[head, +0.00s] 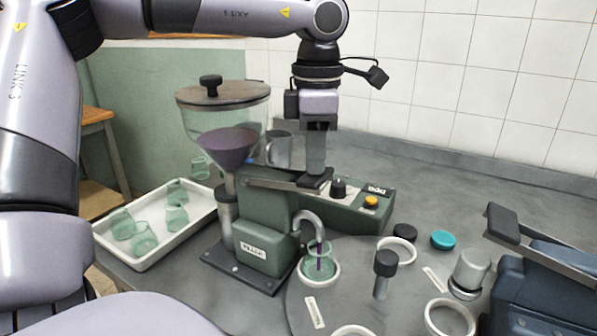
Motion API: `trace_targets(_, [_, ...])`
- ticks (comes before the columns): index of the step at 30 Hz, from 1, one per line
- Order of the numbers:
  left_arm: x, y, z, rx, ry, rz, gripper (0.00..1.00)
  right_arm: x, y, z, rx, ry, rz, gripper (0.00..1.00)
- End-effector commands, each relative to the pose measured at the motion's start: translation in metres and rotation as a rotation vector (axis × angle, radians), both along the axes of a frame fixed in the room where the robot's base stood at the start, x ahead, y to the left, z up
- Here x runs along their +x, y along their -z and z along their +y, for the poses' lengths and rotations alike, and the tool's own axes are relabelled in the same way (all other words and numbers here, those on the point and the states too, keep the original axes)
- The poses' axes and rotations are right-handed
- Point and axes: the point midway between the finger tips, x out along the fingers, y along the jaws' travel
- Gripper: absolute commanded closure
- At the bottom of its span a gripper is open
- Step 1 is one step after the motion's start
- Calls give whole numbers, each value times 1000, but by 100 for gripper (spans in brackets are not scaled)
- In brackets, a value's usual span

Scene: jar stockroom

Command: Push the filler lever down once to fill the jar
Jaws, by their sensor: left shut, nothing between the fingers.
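The filler (265,215) is a green machine with a clear hopper (222,125) that holds purple filling. Its metal lever (275,183) runs nearly level to the right and ends in a black pad (312,184). My left gripper (316,172) points down, shut and empty, with its fingertips at the pad; they seem to touch it. The green glass jar (322,268) stands upright in a white ring under the curved spout (310,218). A thin purple streak shows in the jar. My right gripper is not in view.
A white tray (152,258) with several green jars lies at left. A control box (352,205) with knobs stands behind. The round table has a black-topped post (384,272) and white rings. A blue machine (548,285) with its own lever is at right. Dark and teal lids (443,240) lie nearby.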

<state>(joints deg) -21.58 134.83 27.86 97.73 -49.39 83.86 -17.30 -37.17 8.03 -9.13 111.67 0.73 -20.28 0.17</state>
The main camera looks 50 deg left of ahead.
Motion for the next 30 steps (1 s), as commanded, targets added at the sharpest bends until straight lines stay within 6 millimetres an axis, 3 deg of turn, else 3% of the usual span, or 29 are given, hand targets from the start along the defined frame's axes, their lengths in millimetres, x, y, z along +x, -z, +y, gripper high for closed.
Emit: trace_targets(30, [0, 40, -3, 2, -1, 9, 100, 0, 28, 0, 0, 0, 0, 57])
